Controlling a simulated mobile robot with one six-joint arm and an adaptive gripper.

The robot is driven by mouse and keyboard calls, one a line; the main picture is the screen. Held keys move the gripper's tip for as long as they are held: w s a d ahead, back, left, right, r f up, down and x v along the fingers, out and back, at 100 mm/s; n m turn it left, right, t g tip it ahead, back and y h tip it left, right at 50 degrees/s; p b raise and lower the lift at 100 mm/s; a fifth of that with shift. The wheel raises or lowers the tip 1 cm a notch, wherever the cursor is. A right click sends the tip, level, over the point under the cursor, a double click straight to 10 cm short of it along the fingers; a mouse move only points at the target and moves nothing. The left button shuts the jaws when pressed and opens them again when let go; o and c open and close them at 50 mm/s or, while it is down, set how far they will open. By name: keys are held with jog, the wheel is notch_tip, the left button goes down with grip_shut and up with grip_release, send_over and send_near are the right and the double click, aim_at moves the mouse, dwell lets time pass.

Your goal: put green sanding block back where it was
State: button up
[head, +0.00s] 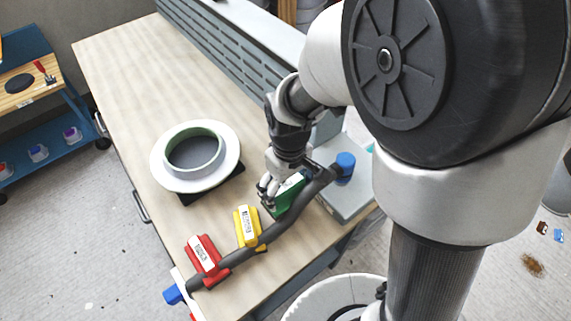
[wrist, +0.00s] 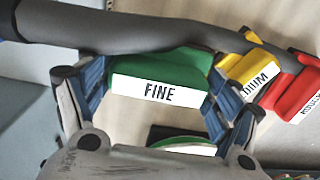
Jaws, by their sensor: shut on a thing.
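The green sanding block (head: 288,196) is near the table's right edge. In the wrist view the green block (wrist: 170,68) carries a white label reading FINE. My gripper (head: 275,189) is shut on it, with a blue-padded finger at each side in the wrist view (wrist: 157,95). Whether the block touches the table I cannot tell. The yellow sanding block (head: 243,222) and the red sanding block (head: 198,247) stand to its left and nearer, in a slanting row. Their labels are partly cut off in the wrist view.
A thick grey hose (head: 270,235) with blue ends runs along the blocks, close beside the green one. A white ring mould (head: 228,158) sits on a dark pad left of my gripper. A grey box (head: 345,205) stands to the right. The table's far left is clear.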

aim_at(287, 196)
jog(key=shift+f+b, duration=0.7)
jog(key=shift+f, duration=1.3)
jog(key=shift+f, duration=0.2)
jog(key=o, duration=1)
jog(key=shift+o, duration=0.2)
